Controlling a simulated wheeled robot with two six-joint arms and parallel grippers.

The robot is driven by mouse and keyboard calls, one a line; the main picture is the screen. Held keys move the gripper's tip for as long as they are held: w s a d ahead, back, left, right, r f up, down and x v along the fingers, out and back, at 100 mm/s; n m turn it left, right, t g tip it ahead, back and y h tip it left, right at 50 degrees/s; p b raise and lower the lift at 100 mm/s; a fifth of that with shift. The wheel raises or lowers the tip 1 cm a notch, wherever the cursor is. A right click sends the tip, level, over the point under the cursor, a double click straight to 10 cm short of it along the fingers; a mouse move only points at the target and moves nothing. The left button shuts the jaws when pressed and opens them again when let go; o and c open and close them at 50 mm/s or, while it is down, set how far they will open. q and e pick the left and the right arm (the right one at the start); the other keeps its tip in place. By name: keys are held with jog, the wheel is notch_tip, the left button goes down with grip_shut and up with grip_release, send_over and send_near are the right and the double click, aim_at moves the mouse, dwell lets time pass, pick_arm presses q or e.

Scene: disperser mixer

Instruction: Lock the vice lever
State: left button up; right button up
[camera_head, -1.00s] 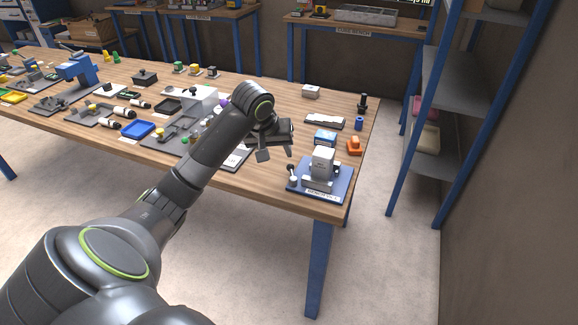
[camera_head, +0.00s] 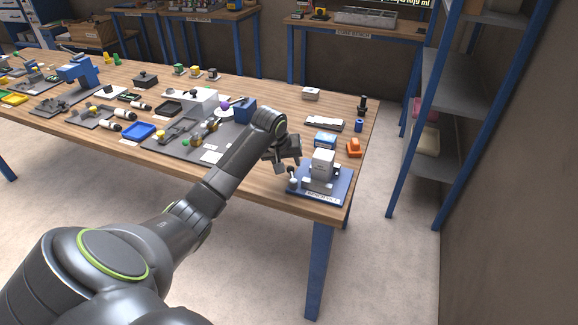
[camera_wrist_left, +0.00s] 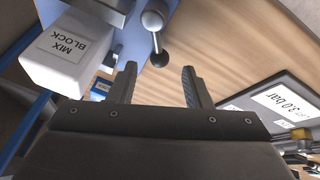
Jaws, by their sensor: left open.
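The vice (camera_head: 308,184) stands on a blue base plate (camera_head: 340,190) at the table's front right corner. A pale block (camera_head: 323,164) sits upright in it; in the left wrist view this block (camera_wrist_left: 68,52) reads "MIX BLOCK". The vice lever (camera_head: 292,179) is on the vice's left side. In the left wrist view the lever (camera_wrist_left: 158,42) has a short rod ending in a grey ball. My left gripper (camera_head: 288,168) is open and just beside the lever. In the left wrist view the ball appears just beyond the gap between the open fingers (camera_wrist_left: 160,78), with no visible contact.
A blue box (camera_head: 325,139) and an orange object (camera_head: 354,148) stand behind the vice. A dark panel (camera_wrist_left: 275,98) labelled "3.0 bar" lies right of the fingers in the wrist view. A shelf rack (camera_head: 455,85) stands right of the table.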

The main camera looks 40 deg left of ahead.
aim_at(290, 168)
pick_arm(q)
jog(key=shift+x, duration=1.85)
grip_shut()
